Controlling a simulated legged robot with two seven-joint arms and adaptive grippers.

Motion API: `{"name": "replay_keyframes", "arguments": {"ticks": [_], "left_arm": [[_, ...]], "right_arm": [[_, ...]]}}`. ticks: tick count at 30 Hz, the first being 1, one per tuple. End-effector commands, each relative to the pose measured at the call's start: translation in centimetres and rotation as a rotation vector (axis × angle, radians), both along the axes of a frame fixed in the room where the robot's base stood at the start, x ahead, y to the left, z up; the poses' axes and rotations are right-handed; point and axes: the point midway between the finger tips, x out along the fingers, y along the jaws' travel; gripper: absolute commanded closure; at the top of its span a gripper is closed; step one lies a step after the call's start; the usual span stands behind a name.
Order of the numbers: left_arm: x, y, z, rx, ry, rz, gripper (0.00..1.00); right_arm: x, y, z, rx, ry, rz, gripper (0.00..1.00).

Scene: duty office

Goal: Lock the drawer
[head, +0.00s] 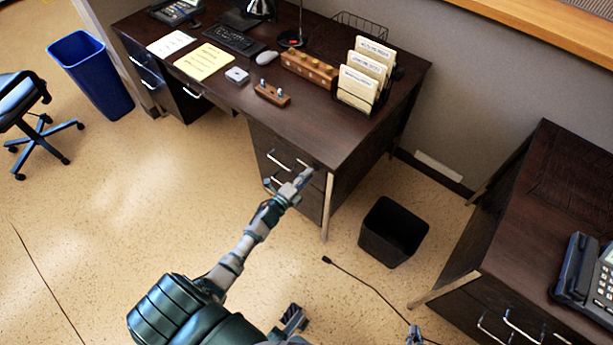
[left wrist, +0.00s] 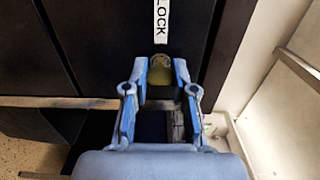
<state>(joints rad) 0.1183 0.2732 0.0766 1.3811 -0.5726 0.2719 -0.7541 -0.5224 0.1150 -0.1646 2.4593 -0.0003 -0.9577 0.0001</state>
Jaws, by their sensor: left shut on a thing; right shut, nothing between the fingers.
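The drawer (head: 264,140) is in the dark desk pedestal, below the desk top's front edge; its front looks closed. My left gripper (head: 305,175) is at the drawer front's right end, by the metal handle. In the left wrist view, a white label (left wrist: 161,18) reading "LOCK" is above a round brass-coloured lock piece (left wrist: 160,76). My left gripper (left wrist: 163,68) is shut on this piece, with one finger on each side. Whether it is a key or a knob, and how far it is turned, I cannot tell. My right gripper (head: 414,336) is shut and empty at the bottom edge, mostly cut off.
The desk top (head: 330,135) holds a card rack (head: 362,78), wooden blocks, papers and a keyboard. A black bin (head: 393,232) stands right of the desk. A cable (head: 365,283) lies on the floor. A second desk (head: 560,190) is at right.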

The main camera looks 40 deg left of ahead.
Motion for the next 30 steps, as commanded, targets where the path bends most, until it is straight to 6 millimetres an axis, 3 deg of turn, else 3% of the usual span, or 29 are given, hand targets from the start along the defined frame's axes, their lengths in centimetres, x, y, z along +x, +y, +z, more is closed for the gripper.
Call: {"name": "replay_keyframes", "arguments": {"ticks": [4,5,8,20,30], "left_arm": [[-0.3,-0.2,-0.8,0.0,0.014,-0.001,1.0],[-0.3,-0.2,-0.8,0.0,0.014,-0.001,0.72],[-0.2,-0.2,-0.7,-0.001,0.013,-0.001,0.49],[-1.1,0.0,-0.3,-0.001,0.005,-0.001,0.49],[-8.2,0.5,-0.6,-0.002,0.01,-0.001,0.49]], "right_arm": [[0.0,0.0,-0.1,0.0,0.001,0.0,1.0],[0.0,0.0,-0.1,0.0,0.001,0.0,1.0],[0.0,0.0,-0.1,0.0,0.001,0.0,1.0],[-0.1,0.1,0.1,0.001,0.0,0.001,1.0],[-0.1,0.0,0.0,0.001,0.0,0.001,1.0]]}}
